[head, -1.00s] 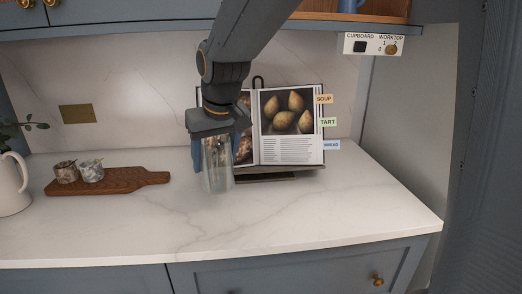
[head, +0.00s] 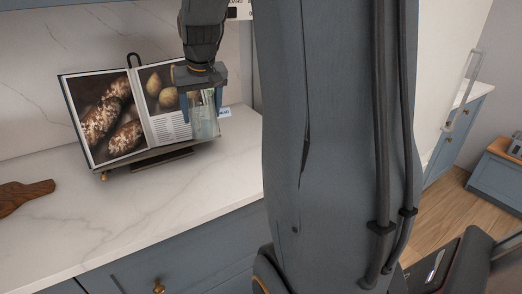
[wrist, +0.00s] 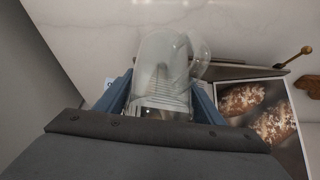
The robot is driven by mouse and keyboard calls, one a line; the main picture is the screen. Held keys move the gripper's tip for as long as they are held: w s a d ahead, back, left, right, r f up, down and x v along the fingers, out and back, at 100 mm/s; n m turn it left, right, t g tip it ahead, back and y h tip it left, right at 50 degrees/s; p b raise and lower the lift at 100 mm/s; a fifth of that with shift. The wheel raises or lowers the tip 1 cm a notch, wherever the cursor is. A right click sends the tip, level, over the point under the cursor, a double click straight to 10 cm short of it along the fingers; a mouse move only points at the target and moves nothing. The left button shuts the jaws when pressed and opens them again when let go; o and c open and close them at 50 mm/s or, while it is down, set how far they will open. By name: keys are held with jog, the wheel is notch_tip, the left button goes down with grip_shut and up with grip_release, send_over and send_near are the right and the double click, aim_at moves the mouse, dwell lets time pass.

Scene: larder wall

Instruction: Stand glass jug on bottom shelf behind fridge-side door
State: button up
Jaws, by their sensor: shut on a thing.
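The glass jug (head: 203,118) is clear and hangs in my gripper (head: 202,100) in the head view, in front of the right page of an open cookbook. In the wrist view the jug (wrist: 160,72) lies between the two blue fingers of my gripper (wrist: 160,100), its handle toward the right. My gripper is shut on the jug. I cannot tell from these views how far its base is above the worktop. No bottom shelf behind a fridge-side door can be made out; my own column hides much of the middle of the head view.
The open cookbook (head: 130,110) stands on a dark stand on the marble worktop (head: 110,220). A wooden board (head: 22,195) lies at the left edge. Blue drawers with a brass knob (head: 159,286) are below. Wooden floor (head: 445,215) shows at the right, beside blue cabinets.

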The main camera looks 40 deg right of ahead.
jog(key=s+d+m+h+p, duration=0.1)
jog(key=s+d+m, duration=0.35)
jog(key=d, duration=1.25)
jog(key=shift+n, duration=0.55)
jog(key=f, duration=0.3)
jog(key=s+f+p, duration=0.1)
jog(key=f, duration=0.2)
jog(key=f+p, duration=0.1)
jog(key=f, duration=0.3)
jog(key=shift+s+d, duration=0.1)
jog(key=shift+s, duration=0.25)
jog(key=shift+f, duration=0.1)
jog(key=o, duration=1.6)
jog(key=shift+c, duration=0.2)
jog(key=shift+o, duration=0.2)
